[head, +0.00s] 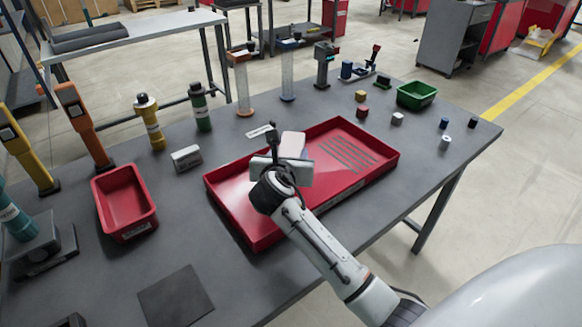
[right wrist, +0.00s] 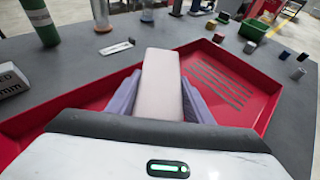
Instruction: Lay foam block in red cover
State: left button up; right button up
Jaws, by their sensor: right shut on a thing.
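A pale pinkish-white foam block (right wrist: 161,85) is held between the two purple fingers of my right gripper (right wrist: 160,95). In the head view the block (head: 292,144) shows just beyond my right gripper (head: 281,160), over the large red tray-like cover (head: 378,152). The cover lies open side up on the table, with a row of dark slots in its floor at the right. Its red rim also shows in the right wrist view (right wrist: 257,118). I cannot tell whether the block touches the cover's floor. My left gripper is not in view.
A small red bin (head: 124,203) stands to the left, and a green bin (head: 416,95) at the back right. Several small cubes and cylinders lie right of the cover. Upright tools line the back and left. A dark square mat (head: 176,297) lies at the front.

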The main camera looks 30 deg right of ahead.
jog(key=shift+f+b, duration=0.35)
jog(key=shift+f, duration=1.4)
jog(key=shift+f, duration=0.1)
jog(key=o, duration=1)
jog(key=shift+s+a+r, duration=0.2)
jog(key=p+v, duration=0.1)
jog(key=v, duration=1)
jog(key=shift+s+a+p, duration=0.15)
jog(key=shift+s+p, duration=0.05)
jog(key=shift+p, duration=0.1)
